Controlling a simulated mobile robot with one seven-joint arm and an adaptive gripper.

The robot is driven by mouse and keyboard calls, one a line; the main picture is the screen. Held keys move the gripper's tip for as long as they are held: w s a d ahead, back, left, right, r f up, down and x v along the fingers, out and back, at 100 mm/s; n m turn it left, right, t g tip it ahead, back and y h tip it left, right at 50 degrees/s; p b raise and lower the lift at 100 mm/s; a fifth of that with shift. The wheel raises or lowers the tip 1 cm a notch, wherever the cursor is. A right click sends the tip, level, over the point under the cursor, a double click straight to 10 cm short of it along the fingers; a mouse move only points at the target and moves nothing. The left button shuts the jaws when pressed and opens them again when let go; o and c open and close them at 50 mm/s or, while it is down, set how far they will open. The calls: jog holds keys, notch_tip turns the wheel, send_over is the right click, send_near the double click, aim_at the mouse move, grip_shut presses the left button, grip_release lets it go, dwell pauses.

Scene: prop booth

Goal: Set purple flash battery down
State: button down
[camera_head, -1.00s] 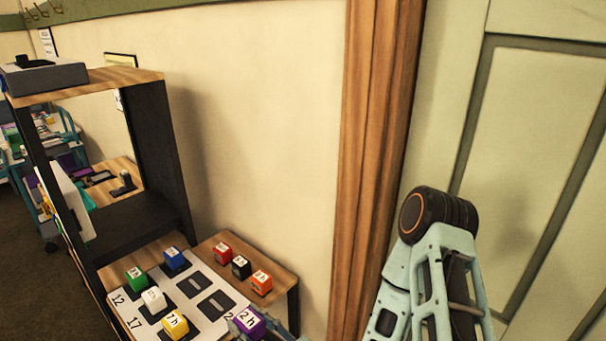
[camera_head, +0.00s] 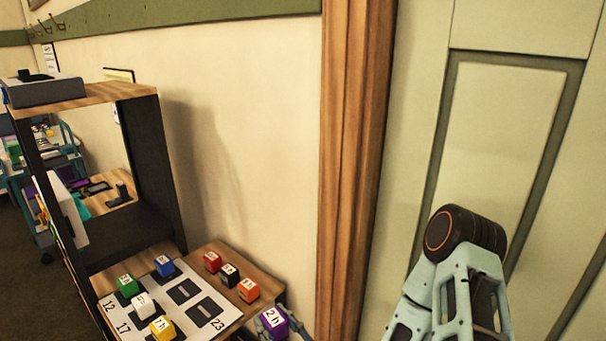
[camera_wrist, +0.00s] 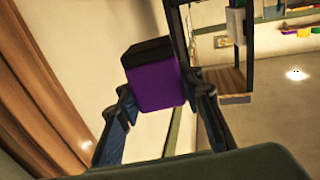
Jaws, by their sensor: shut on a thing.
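The purple flash battery (camera_head: 272,325), marked "2 h", is held by my gripper at the bottom of the head view, right of the board. In the wrist view the battery (camera_wrist: 155,82), purple with a black end, sits between both fingers of my gripper (camera_wrist: 158,92), tilted and clear of any surface there. A white board (camera_head: 190,322) with numbers 12, 17 and 23 lies on the wooden top. Green (camera_head: 128,286), blue (camera_head: 164,266), white (camera_head: 143,304) and yellow (camera_head: 163,328) batteries stand on it. Two dark slots (camera_head: 205,310) on its right side are bare.
Red (camera_head: 212,261), black (camera_head: 229,275) and orange (camera_head: 248,290) batteries stand in a row on the wooden top (camera_head: 215,246) behind the board. A dark shelf frame (camera_head: 146,150) rises at the left. A wall and brown door trim (camera_head: 345,170) are behind.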

jog(key=w+d+r+m+t+h, duration=0.1)
jog(key=w+d+m+h, duration=0.2)
jog(key=d, duration=0.7)
jog(key=w+d+r+m+t+h, duration=0.1)
jog(key=w+d+m+t+h, duration=0.1)
jog(key=w+d+m+h, duration=0.2)
jog(key=w+d+h, duration=0.1)
jog(key=d+h, duration=0.2)
jog(key=d, duration=0.3)
jog(key=shift+w+h, duration=0.2)
jog(key=shift+h, duration=0.1)
jog(key=shift+d, duration=0.1)
jog(key=shift+a+t, duration=0.25)
jog(key=shift+t, duration=0.05)
